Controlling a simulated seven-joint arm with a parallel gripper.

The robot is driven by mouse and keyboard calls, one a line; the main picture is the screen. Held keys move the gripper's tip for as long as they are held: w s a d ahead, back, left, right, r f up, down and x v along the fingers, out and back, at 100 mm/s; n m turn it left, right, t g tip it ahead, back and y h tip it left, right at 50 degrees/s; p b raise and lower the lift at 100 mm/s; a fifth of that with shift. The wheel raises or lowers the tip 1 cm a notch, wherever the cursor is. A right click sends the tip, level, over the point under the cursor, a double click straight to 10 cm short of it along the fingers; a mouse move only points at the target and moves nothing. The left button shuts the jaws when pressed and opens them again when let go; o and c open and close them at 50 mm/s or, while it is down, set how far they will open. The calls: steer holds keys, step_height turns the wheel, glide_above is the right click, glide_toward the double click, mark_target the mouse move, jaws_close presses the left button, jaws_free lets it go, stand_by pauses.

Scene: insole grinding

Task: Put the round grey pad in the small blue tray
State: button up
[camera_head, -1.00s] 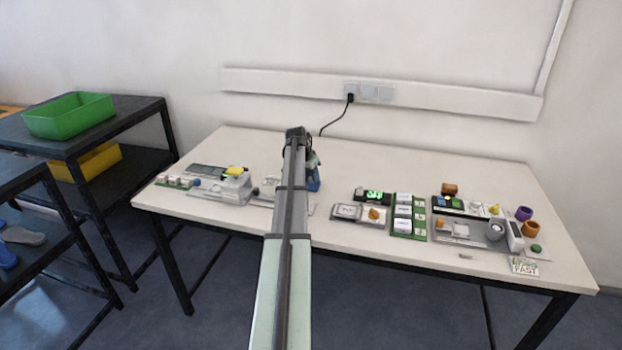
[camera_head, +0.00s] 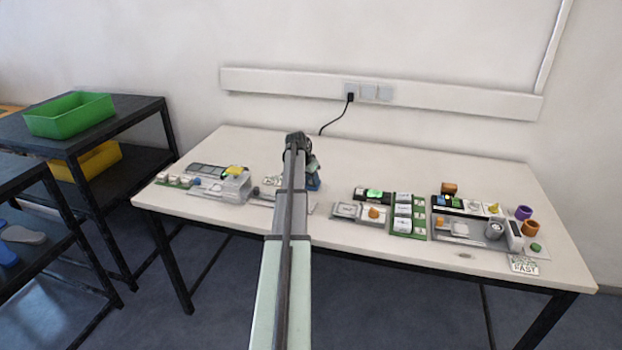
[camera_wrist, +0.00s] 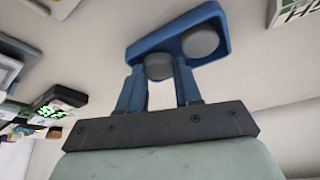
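The small blue tray (camera_wrist: 218,17) is in the wrist view, a long rounded tray just beyond my fingertips. A round grey disc (camera_wrist: 201,41) sits in its right part. The round grey pad (camera_wrist: 158,66) is between the two blue fingers of my gripper (camera_wrist: 159,74), which look shut on its sides. The pad overlaps the tray's left part and near rim; I cannot tell whether it touches the tray. In the head view my arm hides most of this spot; only a small blue patch (camera_head: 314,184) shows beside it.
The white table (camera_head: 420,165) is clear at the back. A grey-white fixture (camera_head: 236,186) stands left of my arm. Green-based white blocks (camera_head: 402,212) and a crowded board (camera_head: 466,228) stand to the right. A green bin (camera_head: 70,116) is on the black shelf at left.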

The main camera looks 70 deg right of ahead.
steer(key=shift+o, duration=0.9)
steer(key=shift+a+f, duration=0.2)
steer(key=shift+f, duration=0.3)
steer(key=shift+r, duration=0.1)
steer(key=shift+s+r, duration=0.1)
steer(key=shift+r, duration=0.2)
steer(key=v, duration=1.2)
steer(key=shift+d+r, duration=0.2)
steer(key=shift+r, duration=0.2)
